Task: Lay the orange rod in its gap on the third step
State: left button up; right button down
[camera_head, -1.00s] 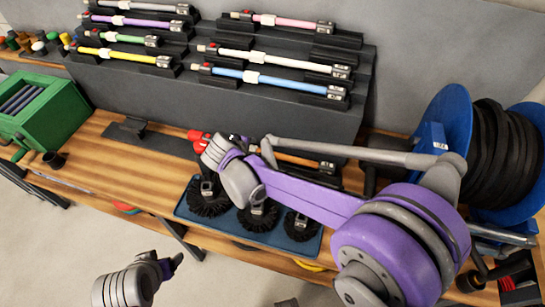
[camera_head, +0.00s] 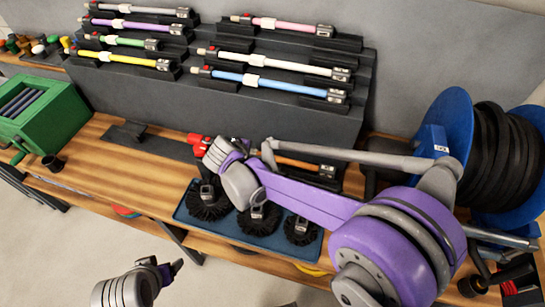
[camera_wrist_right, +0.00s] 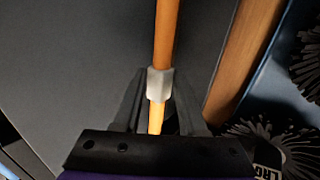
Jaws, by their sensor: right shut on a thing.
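The orange rod (camera_head: 292,162) is low in front of the black stepped rack (camera_head: 180,95), behind the brush tray, with its dark end to the right. In the right wrist view the rod (camera_wrist_right: 167,30) runs straight away from the gripper, with a pale grey collar at the jaws. My right gripper (camera_wrist_right: 155,105) is shut on the rod near that collar. In the head view my arm hides its fingers. An empty gap with a black holder (camera_head: 338,42) shows between the pink and white rods. My left gripper (camera_head: 172,270) hangs low in front of the bench, its jaws unclear.
Other rods, including a yellow rod (camera_head: 118,57) and a blue rod (camera_head: 275,82), lie on the rack. A blue tray (camera_head: 265,238) holds round black brushes. A green box (camera_head: 40,108) stands left; a large blue hose reel (camera_head: 445,110) stands right. The bench left of the tray is largely clear.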

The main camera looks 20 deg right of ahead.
jog(key=shift+r, duration=0.1)
pick_arm(q)
jog(key=shift+w+r+p, duration=0.25)
jog(key=shift+r+p, duration=0.3)
jog(key=shift+r, duration=0.2)
jog(key=shift+w+r+p, duration=0.3)
jog(key=shift+r+p, duration=0.25)
jog(key=shift+r, duration=0.15)
jog(key=shift+w+r+p, duration=0.25)
jog(key=shift+r+p, duration=0.3)
jog(key=shift+r, duration=0.2)
pick_arm(e)
jog(key=shift+r, duration=2.9)
